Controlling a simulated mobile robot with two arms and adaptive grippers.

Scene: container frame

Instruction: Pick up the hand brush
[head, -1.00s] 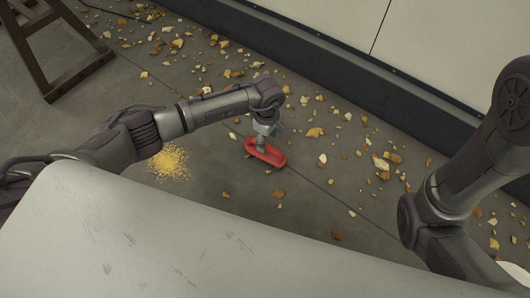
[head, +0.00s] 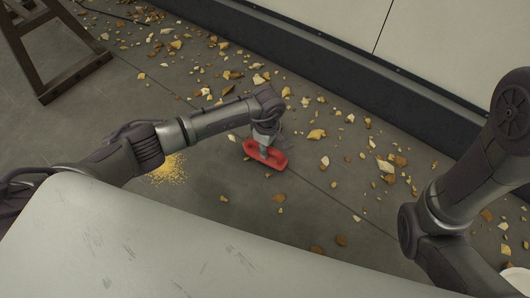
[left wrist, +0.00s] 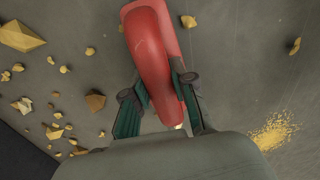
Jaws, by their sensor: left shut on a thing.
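The hand brush (head: 275,160) is red and elongated, just in front of my left arm's end in the head view. My left gripper (head: 263,150) reaches down onto it and is shut on it. In the left wrist view the red brush (left wrist: 152,42) runs lengthwise between the two dark green fingers, which press on its sides. Its bristles are mostly hidden. I cannot tell whether the brush touches the floor or hangs just above it. My right arm shows at the right of the head view, but its gripper is out of view.
Yellow and brown fragments (head: 316,134) are scattered on the grey floor. A pile of yellow grains (head: 168,170) lies left of the brush, partly behind my left arm. A dark-based wall (head: 330,62) runs along the back. A wooden stand (head: 75,75) is at upper left.

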